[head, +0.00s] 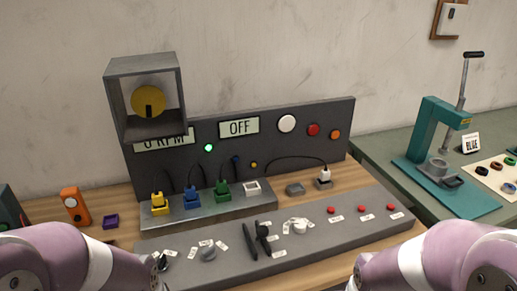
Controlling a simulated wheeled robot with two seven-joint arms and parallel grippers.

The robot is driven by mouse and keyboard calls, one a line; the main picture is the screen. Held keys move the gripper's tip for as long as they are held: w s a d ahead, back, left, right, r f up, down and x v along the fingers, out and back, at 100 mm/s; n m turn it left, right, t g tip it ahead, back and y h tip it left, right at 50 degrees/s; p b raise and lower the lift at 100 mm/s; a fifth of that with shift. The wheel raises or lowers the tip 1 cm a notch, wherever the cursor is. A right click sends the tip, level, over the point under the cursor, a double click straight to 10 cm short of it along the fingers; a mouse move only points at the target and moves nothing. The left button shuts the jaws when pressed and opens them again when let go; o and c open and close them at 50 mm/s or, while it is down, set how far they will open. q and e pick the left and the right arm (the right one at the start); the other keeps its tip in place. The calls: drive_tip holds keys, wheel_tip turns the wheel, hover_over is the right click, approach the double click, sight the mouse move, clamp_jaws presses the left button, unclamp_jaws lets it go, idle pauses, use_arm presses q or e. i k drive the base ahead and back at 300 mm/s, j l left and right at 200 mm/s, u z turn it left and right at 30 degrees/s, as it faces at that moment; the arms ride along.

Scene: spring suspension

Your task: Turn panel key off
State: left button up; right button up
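The sloped grey control panel (330,238) lies along the front of the wooden bench. At its left end is a small dark and metallic control (161,262) with white labels around it, possibly the panel key; its turn position is too small to read. Beside it is a grey round knob (208,253) with several labels. An upright dark back panel carries a display reading OFF (239,127), one reading 0 RPM (165,142), and a lit green lamp (209,148). Only purple and white links of my two arms show at the bottom corners; both grippers are out of view.
Two black levers (250,241), a white knob (299,226) and red buttons (362,208) share the panel. A grey box with a yellow disc (148,101) stands high at left. Yellow, blue and green plugs (222,190) sit behind. A teal press (440,150) stands at right.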

sight(163, 263)
drive_tip(key=u, duration=0.9)
drive_tip(key=i+l+z, duration=0.15)
drive_tip(key=z, duration=0.25)
drive_tip(key=i+l+z, duration=0.1)
drive_tip(key=i+z, duration=0.25)
drive_tip(key=k, duration=0.1)
